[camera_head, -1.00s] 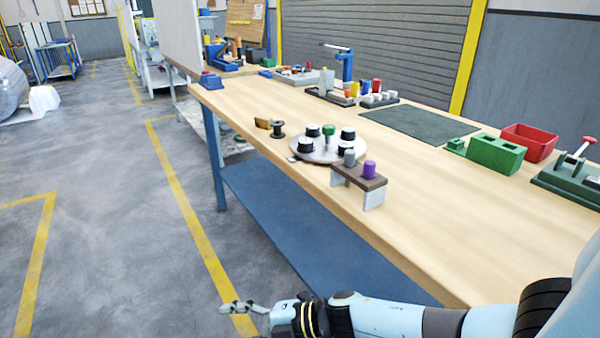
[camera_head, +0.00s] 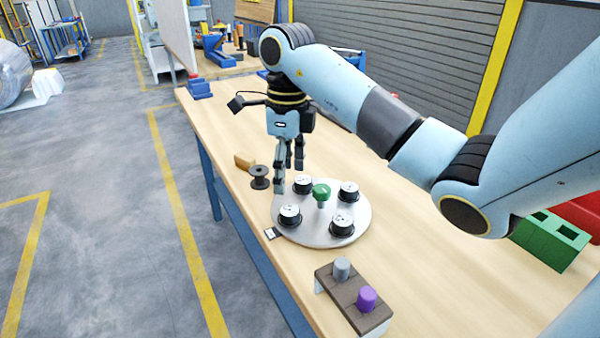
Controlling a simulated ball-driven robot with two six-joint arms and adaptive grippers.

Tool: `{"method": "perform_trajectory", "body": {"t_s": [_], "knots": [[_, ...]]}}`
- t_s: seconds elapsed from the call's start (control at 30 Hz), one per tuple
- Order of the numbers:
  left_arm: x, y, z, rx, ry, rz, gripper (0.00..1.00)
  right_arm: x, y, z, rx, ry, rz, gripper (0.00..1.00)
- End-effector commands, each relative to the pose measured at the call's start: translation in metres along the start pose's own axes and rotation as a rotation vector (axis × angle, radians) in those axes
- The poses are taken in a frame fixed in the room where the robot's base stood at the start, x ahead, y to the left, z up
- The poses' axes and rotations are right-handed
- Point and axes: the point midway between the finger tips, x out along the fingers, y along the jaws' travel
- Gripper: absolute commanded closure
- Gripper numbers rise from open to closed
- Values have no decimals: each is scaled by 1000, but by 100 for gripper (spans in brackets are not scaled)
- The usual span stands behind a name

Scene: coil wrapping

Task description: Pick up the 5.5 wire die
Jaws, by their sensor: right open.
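Several black, white-topped cylinders, which look like the dies, stand around a green knob (camera_head: 321,191) on a round light-grey plate (camera_head: 320,236). They are at back left (camera_head: 302,184), back right (camera_head: 348,191), front left (camera_head: 290,215) and front right (camera_head: 342,224). Their markings are too small to read, so I cannot tell which is 5.5. My right gripper (camera_head: 289,178) points down by the plate's back-left edge, just left of the back-left cylinder. It is open, with nothing seen between its fingers. My left gripper is out of view.
A dark spool (camera_head: 260,177) and a tan block (camera_head: 244,161) lie left of the gripper. A brown stand (camera_head: 353,297) with grey and purple knobs is in front of the plate. A green block (camera_head: 551,240) stands at right. My right arm hides much of the table's back.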

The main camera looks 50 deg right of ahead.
Motion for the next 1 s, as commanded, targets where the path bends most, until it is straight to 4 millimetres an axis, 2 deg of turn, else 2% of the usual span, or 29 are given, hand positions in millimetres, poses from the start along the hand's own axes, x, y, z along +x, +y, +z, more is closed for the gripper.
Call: {"method": "perform_trajectory", "body": {"t_s": [0.07, 0.13, 0.43, 0.67, 0.9, 1.0], "knots": [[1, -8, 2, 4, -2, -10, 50, -6, -5, -3, 3, 15, -27, 32], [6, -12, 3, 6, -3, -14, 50, -3, -7, -4, 4, 21, -35, 32], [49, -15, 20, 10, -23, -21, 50, 42, -8, -5, 5, 22, -33, 32], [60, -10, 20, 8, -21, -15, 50, 54, -8, -5, 5, 20, -33, 32], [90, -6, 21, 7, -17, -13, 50, 86, -7, -3, 5, 21, -32, 32], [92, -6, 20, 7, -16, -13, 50, 98, -7, -4, 5, 23, -31, 32]]}}
